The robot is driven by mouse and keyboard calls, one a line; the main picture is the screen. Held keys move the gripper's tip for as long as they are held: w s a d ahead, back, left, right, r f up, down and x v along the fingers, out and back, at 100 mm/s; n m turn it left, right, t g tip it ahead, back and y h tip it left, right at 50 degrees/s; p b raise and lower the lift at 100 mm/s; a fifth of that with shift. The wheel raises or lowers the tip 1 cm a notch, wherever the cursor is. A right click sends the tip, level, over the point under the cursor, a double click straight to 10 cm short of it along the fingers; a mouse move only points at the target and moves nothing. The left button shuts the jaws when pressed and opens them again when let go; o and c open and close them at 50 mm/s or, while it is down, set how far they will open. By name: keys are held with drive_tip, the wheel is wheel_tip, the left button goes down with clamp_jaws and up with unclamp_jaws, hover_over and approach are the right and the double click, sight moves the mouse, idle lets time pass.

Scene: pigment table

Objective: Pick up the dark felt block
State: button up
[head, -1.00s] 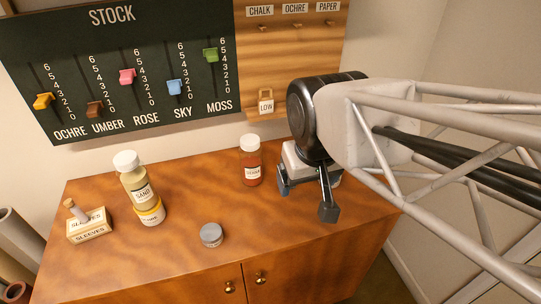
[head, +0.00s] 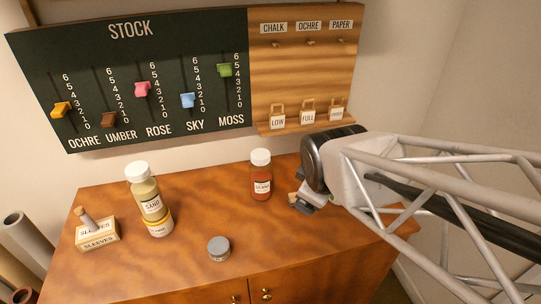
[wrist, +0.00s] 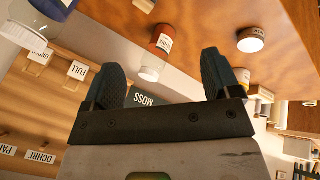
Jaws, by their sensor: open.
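I cannot surely make out the dark felt block. A small tan piece (head: 293,198) shows at the left edge of my gripper in the head view, and a tan piece (wrist: 145,5) is cut by the top edge of the wrist view; whether either belongs to the block I cannot tell. My gripper (head: 305,205) is over the right end of the cabinet top, mostly hidden behind its own wrist housing. In the wrist view its two fingers (wrist: 160,72) are spread apart with nothing held between them.
A red bottle with a white cap (head: 261,180) stands left of my gripper. A blue container (wrist: 55,8) shows at the wrist view's top left.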

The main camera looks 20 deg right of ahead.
drive_tip(key=w+d+f+n+t, duration=0.1)
drive_tip(key=w+f+n+t, duration=0.1)
drive_tip(key=f+n, duration=0.3)
drive_tip(key=w+d+f+n+t, duration=0.1)
drive_tip(key=w+f+n+t, duration=0.2)
drive_tip(key=f+n, duration=0.3)
drive_tip(key=w+d+f+n+t, duration=0.1)
drive_tip(key=w+f+n, duration=0.4)
drive_tip(key=n, duration=0.8)
drive_tip(key=shift+w+d+f+n+t, duration=0.1)
drive_tip(key=shift+d+f+n+t, duration=0.3)
drive_tip(key=shift+t, duration=0.3)
drive_tip(key=shift+w+a+f+n+t, duration=0.15)
drive_tip(key=shift+f+n+t, duration=0.15)
drive_tip(key=shift+f+n, duration=0.55)
drive_tip(key=shift+r, duration=0.15)
drive_tip(key=shift+x, duration=1.3)
drive_tip(key=shift+x, duration=2.65)
drive_tip(key=shift+a, duration=0.15)
